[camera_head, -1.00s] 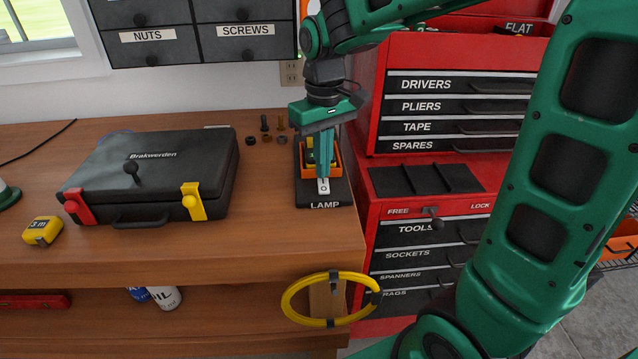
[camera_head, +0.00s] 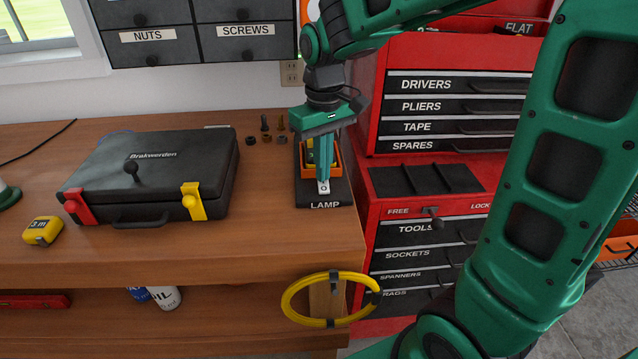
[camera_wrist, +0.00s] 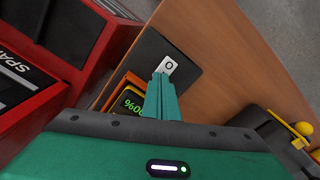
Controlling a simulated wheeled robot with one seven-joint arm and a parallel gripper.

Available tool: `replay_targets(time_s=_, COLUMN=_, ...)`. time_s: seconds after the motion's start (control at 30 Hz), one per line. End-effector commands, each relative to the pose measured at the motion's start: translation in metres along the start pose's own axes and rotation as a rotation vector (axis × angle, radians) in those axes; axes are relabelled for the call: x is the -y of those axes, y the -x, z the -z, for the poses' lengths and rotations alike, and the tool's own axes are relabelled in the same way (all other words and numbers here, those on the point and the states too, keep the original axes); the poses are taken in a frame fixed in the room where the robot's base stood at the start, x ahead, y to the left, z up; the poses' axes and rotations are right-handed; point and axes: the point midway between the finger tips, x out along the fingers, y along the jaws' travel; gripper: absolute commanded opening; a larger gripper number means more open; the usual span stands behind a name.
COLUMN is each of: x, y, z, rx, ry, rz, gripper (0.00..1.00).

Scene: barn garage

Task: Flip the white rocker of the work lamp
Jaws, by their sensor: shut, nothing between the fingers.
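The white rocker (camera_head: 323,187) marked "O" sits on the black base plate (camera_head: 325,205) labelled LAMP, near the right end of the workbench. It also shows in the wrist view (camera_wrist: 168,66). My gripper (camera_head: 323,178) is shut and empty, pointing down, with its fingertips at the rocker's far end. In the wrist view the fingertips (camera_wrist: 161,76) overlap the edge of the rocker; I cannot tell whether they touch it.
A black case (camera_head: 150,165) with red and yellow latches lies left of the lamp. Small bolts and nuts (camera_head: 273,128) lie behind. The red tool chest (camera_head: 378,120) stands close on the right. A yellow ring (camera_head: 290,290) hangs at the bench front.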

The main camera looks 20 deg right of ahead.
Motion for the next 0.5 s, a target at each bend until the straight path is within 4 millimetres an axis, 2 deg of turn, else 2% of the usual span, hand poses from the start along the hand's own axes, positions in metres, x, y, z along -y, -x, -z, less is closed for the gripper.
replay_targets(time_s=0.3, x=0.000, y=-0.003, z=0.000, rx=0.001, ry=0.000, rz=0.000, gripper=0.00)
replay_targets(time_s=0.5, x=0.000, y=0.007, z=0.000, rx=-0.001, ry=0.000, rz=0.000, gripper=0.00)
